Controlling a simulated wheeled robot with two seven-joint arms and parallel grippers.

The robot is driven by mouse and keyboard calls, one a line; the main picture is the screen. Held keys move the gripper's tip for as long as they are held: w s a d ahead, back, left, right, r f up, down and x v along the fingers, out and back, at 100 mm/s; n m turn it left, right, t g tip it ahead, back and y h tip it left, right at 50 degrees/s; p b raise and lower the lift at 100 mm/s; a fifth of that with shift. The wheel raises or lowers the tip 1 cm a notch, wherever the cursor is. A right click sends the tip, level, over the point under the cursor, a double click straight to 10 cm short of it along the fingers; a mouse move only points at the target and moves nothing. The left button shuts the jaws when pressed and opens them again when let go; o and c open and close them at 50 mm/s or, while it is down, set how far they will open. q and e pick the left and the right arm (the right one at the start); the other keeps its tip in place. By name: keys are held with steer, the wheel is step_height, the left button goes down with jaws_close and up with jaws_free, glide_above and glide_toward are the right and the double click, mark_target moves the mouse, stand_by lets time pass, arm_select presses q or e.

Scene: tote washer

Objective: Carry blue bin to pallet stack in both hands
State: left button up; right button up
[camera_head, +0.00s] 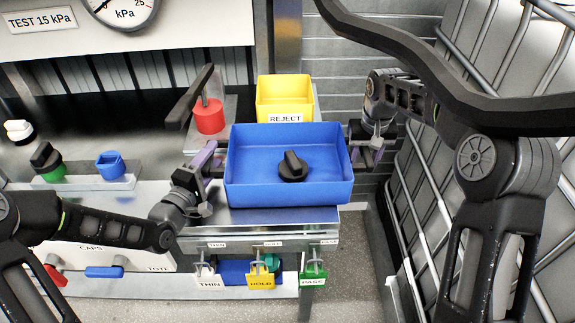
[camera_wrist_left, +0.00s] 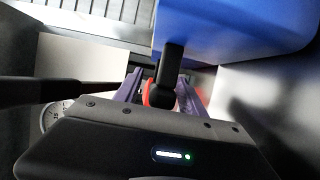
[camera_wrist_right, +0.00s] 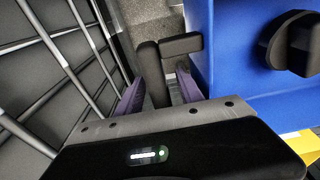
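The blue bin (camera_head: 250,193) sits on or just over the steel bench's front part; I cannot tell whether it touches. A black knobbed part (camera_head: 292,167) lies in it. My left gripper (camera_head: 207,160) is at the bin's left end. In the left wrist view its purple fingers (camera_wrist_left: 166,88) stand apart on either side of a black handle (camera_wrist_left: 172,68). My right gripper (camera_head: 368,150) is at the right end. In the right wrist view its fingers (camera_wrist_right: 160,92) also stand apart around a black handle (camera_wrist_right: 150,70). No pallet stack is recognisable.
A yellow REJECT bin (camera_head: 285,95) stands just behind the blue bin. A red cylinder (camera_head: 209,117) with a dark lever is behind left. Caps lie left on the bench. A barred cage (camera_head: 430,185) is close on the right. Labelled tags (camera_head: 262,278) hang at the front.

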arm_select(q)
steer(key=c, duration=0.9)
arm_select(e)
jaws_close()
arm_select(q)
jaws_close()
arm_select(e)
steer(key=shift+r, duration=0.1)
